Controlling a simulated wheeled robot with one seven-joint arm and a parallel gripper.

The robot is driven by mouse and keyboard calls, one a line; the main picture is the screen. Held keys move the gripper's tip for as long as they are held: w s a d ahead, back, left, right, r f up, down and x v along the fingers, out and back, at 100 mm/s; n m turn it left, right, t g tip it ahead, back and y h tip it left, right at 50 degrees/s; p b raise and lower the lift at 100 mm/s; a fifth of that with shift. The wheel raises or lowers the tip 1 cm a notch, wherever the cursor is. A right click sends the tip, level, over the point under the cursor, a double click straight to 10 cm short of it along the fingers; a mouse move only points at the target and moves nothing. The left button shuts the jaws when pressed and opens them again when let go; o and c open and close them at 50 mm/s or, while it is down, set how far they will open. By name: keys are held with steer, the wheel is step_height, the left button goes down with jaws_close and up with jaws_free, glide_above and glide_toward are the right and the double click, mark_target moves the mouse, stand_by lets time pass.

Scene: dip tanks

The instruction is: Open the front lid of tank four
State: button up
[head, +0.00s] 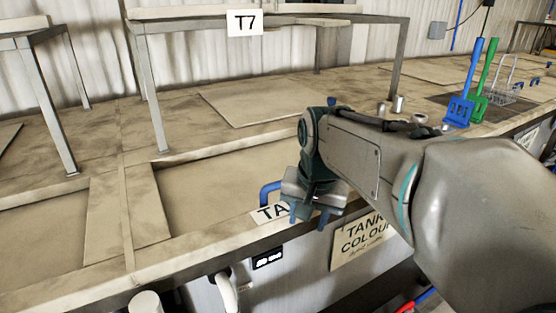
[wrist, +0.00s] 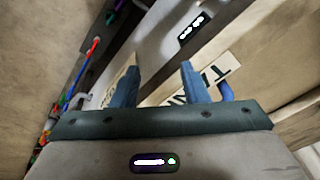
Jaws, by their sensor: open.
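A beige front lid (head: 215,190) lies flat and closed in the bench top, left of my gripper. A blue handle (head: 268,190) stands at its right end, partly covered by my gripper; it also shows in the wrist view (wrist: 226,90), just right of the right finger. A white label (head: 268,212) below the handle reads "TA"; the rest is hidden, so I cannot read the tank's number. My gripper (head: 308,216) is over the bench's front edge, fingers down, open. In the wrist view its blue fingers (wrist: 158,85) are apart with no handle between them.
A sign (head: 366,238) and a black display (head: 267,259) are on the bench front, with a white pipe (head: 227,292) below. A steel frame marked T7 (head: 244,22) stands behind. Blue (head: 466,92) and green (head: 486,85) paddles stand back right.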

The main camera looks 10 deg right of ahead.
steer(key=w+d+r+m+p, duration=0.2)
steer(key=w+r+m, duration=0.8)
steer(key=w, duration=0.5)
steer(key=shift+n+g, duration=0.3)
steer(key=shift+n, duration=0.2)
steer(key=w+f, duration=0.1)
steer(key=f, duration=0.7)
steer(key=w+f, duration=0.1)
steer(key=f, duration=0.3)
steer(key=shift+w+a, duration=0.35)
steer(key=shift+r, duration=0.1)
jaws_close()
